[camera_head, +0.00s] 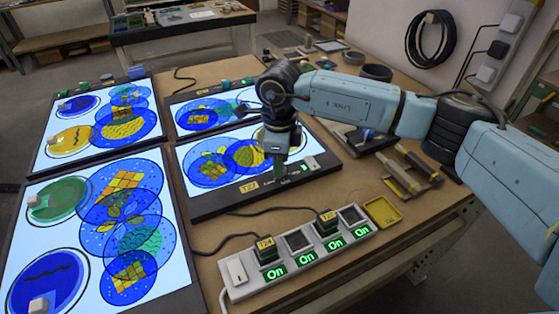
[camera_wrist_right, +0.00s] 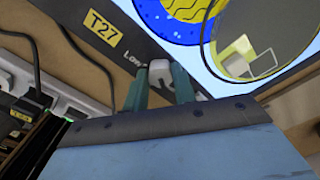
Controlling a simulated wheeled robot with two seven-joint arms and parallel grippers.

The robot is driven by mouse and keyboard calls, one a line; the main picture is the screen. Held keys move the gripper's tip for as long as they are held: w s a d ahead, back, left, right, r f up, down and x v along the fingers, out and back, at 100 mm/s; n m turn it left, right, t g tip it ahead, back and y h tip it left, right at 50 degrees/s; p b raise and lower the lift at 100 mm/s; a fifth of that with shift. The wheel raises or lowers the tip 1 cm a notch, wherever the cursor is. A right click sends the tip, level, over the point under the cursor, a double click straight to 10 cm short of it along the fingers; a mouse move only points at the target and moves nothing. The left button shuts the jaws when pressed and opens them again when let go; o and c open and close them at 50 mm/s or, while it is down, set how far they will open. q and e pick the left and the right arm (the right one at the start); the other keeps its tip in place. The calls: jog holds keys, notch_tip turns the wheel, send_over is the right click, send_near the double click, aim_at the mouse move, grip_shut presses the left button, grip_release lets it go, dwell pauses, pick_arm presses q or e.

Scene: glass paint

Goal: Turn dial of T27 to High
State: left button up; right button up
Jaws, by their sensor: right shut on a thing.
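The T27 light panel (camera_head: 222,205) lies on the table with its lit face up and a yellow T27 label (camera_head: 248,186) on its dark front edge. The label also shows in the right wrist view (camera_wrist_right: 103,28). My right gripper (camera_head: 279,172) points down at this edge, just right of the label. In the right wrist view its two fingers (camera_wrist_right: 160,82) are shut on the small white dial (camera_wrist_right: 160,70), beside the printed word Low (camera_wrist_right: 132,58). The dial's setting cannot be read, and the gripper hides the dial in the head view. My left gripper is not in view.
Other lit panels with painted glass discs lie left (camera_head: 98,215) and behind. A white power strip (camera_head: 243,291) with lit On signs and tagged plugs lies in front, cables nearby. A yellow tray (camera_head: 383,212) and tools (camera_head: 400,180) lie to the right.

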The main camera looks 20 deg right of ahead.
jog(key=shift+r, duration=0.1)
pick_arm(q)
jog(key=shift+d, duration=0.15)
pick_arm(e)
jog(key=o, duration=1)
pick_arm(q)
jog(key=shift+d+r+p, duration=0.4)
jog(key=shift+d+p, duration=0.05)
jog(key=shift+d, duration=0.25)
pick_arm(e)
jog(key=shift+r, duration=6.65)
